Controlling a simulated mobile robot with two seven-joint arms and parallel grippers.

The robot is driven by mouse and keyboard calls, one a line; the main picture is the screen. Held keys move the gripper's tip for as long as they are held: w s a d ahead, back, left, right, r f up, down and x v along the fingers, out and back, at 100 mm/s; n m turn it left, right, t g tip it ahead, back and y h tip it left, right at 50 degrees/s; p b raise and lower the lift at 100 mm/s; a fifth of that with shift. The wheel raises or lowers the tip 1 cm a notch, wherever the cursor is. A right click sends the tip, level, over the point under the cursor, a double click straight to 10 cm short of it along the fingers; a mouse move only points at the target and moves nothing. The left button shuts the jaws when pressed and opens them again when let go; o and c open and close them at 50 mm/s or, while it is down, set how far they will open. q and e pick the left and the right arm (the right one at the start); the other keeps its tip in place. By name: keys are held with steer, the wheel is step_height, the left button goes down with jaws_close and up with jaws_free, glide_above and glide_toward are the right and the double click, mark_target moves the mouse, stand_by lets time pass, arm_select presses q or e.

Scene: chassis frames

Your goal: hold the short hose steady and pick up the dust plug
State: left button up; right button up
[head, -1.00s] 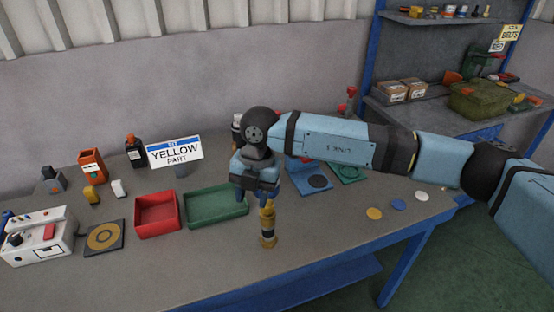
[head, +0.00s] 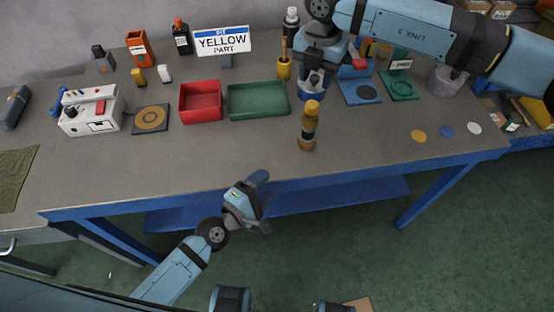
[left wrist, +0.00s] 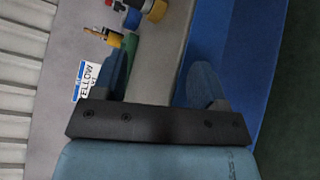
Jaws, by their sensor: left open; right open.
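An upright short yellow-and-brown piece with dark bands (head: 309,130) stands on the table near its front edge in the head view; it looks like the short hose. Its top is a rounded yellow end (head: 312,107); I cannot tell whether this is the dust plug. My right gripper (head: 316,72) is open and empty, above and behind this piece in the picture, apart from it. My left gripper (head: 269,202) is open and empty, low in front of the table's front edge. Its spread fingers also show in the left wrist view (left wrist: 162,70).
A red tray (head: 201,119) and a green tray (head: 259,114) lie left of the upright piece. A white device (head: 90,110) and a yellow-ringed pad (head: 151,118) are further left. Coloured discs (head: 447,131) lie at right. The front strip of table (head: 230,155) is clear.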

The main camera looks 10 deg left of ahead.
mark_target(305, 133)
arm_select(q)
steer(key=w+r+n, duration=0.1)
steer(key=n, duration=0.3)
steer(key=w+d+r+n+t, duration=0.1)
steer(key=w+n, duration=0.1)
steer(key=n, duration=0.1)
steer(key=w+d+r+n, duration=0.1)
steer(key=w+n, duration=0.1)
steer(key=n, duration=0.2)
steer(key=shift+n, duration=0.3)
steer(key=n, duration=0.1)
steer(key=w+n, duration=0.1)
steer(key=shift+d+r+n+t, duration=0.1)
steer(key=shift+d+n+t, duration=0.2)
steer(key=shift+n, duration=0.1)
steer(key=x, duration=1.3)
steer(key=shift+w+d, duration=0.1)
steer(key=shift+w, duration=0.2)
steer(key=shift+c, duration=0.4)
